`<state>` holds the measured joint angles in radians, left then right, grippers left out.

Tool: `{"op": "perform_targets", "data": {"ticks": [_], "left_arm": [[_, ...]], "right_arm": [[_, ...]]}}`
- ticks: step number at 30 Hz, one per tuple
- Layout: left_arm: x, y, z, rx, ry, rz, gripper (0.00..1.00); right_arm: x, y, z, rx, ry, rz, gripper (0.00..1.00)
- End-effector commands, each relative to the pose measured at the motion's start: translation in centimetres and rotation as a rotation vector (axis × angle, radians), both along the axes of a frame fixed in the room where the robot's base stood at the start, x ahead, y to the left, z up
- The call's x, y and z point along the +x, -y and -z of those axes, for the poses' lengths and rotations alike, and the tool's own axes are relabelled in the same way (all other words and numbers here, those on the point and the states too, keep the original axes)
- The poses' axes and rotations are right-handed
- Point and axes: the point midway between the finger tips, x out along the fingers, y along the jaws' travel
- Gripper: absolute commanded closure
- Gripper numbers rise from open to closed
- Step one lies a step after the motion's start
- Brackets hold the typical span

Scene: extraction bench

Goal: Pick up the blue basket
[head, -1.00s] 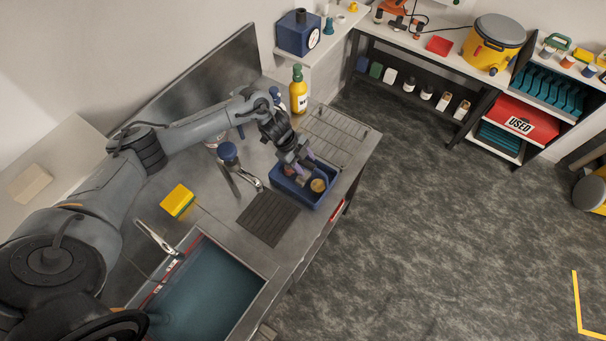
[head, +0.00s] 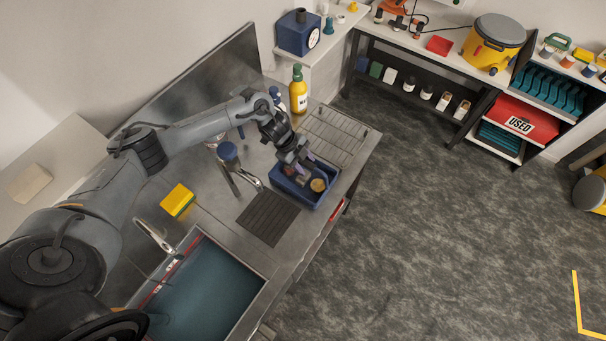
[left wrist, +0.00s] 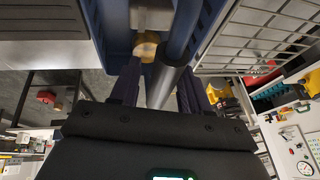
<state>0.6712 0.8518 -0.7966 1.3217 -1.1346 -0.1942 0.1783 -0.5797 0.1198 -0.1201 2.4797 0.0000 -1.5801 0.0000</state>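The blue basket (head: 305,193) stands on the steel bench, between the dark ribbed mat and the wire rack. It holds several small items, among them a round tan-topped one (head: 318,185). My left gripper (head: 299,172) reaches down over the basket's back side, and its fingertips are partly hidden there. In the left wrist view the two fingers (left wrist: 158,88) are spread apart, with a grey cylinder (left wrist: 163,78) showing between them. Blue basket walls (left wrist: 117,30) show beyond the fingers. I cannot tell whether the fingers touch the basket. My right gripper is not in view.
A wire rack (head: 335,135) lies behind the basket and a ribbed mat (head: 268,218) in front. The floor to the right is open.

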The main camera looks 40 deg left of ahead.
Motion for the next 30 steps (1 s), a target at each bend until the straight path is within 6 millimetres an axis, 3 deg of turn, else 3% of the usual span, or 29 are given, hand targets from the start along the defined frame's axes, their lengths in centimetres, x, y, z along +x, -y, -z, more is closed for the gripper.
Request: {"op": "perform_targets", "data": {"ticks": [1, 9, 23, 30], "left_arm": [[0.0, 0.0, 0.0, 0.0, 0.0, 0.0, 0.63], [0.0, 0.0, 0.0, 0.0, 0.0, 0.0, 1.0], [0.1, 0.0, -0.2, -0.001, 0.002, -0.001, 1.0], [0.1, 0.0, -1.9, -0.001, 0.004, 0.001, 1.0]], "right_arm": [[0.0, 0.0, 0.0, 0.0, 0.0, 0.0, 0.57], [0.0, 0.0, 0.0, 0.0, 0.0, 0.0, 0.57], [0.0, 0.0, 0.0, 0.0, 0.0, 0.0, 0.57], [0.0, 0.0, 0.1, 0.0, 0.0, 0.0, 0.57]]}}
